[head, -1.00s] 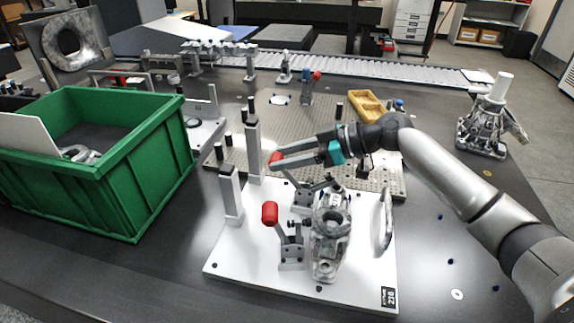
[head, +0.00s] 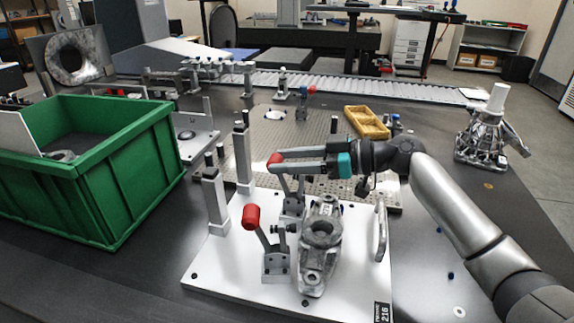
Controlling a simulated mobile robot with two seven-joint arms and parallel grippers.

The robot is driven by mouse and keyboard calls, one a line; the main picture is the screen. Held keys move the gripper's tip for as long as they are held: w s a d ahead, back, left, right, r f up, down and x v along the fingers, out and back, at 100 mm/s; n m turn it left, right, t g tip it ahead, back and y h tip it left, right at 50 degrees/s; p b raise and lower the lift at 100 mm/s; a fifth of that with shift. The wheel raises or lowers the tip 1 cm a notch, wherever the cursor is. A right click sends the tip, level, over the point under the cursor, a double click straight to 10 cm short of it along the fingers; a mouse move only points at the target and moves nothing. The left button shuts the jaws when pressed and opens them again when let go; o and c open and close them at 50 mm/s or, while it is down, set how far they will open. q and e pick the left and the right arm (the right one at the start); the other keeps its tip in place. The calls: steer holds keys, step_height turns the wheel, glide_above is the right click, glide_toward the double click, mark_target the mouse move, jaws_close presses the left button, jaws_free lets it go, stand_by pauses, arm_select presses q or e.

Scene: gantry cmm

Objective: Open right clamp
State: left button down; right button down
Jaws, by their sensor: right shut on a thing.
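A white fixture plate (head: 215,270) carries a grey metal casting (head: 322,232) and two toggle clamps with red handles. The near clamp (head: 276,262) has its red handle (head: 251,217) up, tilted left, and nothing touches it. The far clamp (head: 292,202) stands behind it, partly hidden by my gripper and the casting. My right gripper (head: 279,161) comes in from the right, with its fingers shut on the far clamp's red handle (head: 273,158). That handle leans left at the top. My left gripper is not in view.
Two grey posts (head: 214,205) (head: 242,160) rise from the plate left of the clamps. A metal loop handle (head: 381,228) stands at its right. A green bin (head: 140,185) is at the left, a yellow tray (head: 367,122) behind, and another casting (head: 487,135) at the far right.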

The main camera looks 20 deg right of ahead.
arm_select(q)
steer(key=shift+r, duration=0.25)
arm_select(e)
steer(key=shift+s+d+f, duration=0.1)
steer(key=shift+d+f, duration=0.05)
steer(key=shift+d, duration=0.05)
steer(key=shift+f, duration=0.1)
steer(key=shift+c, duration=2.3)
jaws_free()
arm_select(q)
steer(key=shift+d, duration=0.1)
arm_select(e)
steer(key=shift+o, duration=0.9)
steer(key=shift+s, duration=0.1)
steer(key=shift+s+d+r, duration=0.15)
steer(key=shift+d+r, duration=0.05)
steer(key=shift+d, duration=0.15)
arm_select(q)
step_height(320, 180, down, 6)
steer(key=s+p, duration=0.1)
steer(key=p, duration=0.1)
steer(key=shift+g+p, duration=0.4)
arm_select(e)
steer(key=v, duration=1.4)
steer(key=shift+s, duration=0.15)
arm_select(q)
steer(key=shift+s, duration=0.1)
arm_select(e)
steer(key=shift+d, duration=0.1)
